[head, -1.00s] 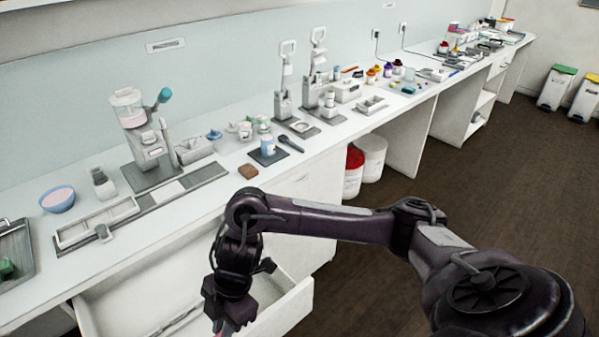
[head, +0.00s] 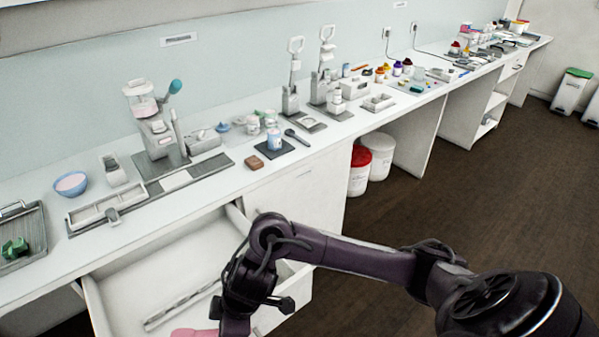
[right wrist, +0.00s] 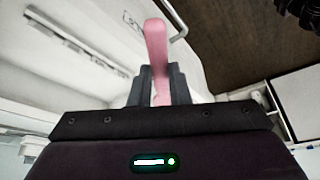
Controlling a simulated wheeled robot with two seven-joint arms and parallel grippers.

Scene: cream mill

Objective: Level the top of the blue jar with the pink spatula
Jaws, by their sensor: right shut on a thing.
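The blue jar (head: 274,143) stands upright on a small dark mat (head: 287,149) near the counter's front edge, with a pale top. The pink spatula (right wrist: 156,45) is between the two fingers of my right gripper (right wrist: 159,80), which is shut on it. In the head view, a broad pink part of the spatula (head: 190,333) shows at the bottom edge, in front of the open drawer. My right gripper is low there, well below the jar, and its fingertips are cut off by the picture's edge. My left gripper is in neither view.
An open drawer (head: 185,268) juts out below the counter, beside my right arm. Near the jar are a brown block (head: 254,161), a dark spoon-like tool (head: 298,137) and small pots. A mill (head: 158,130) stands farther left. Bare counter lies in front of the jar.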

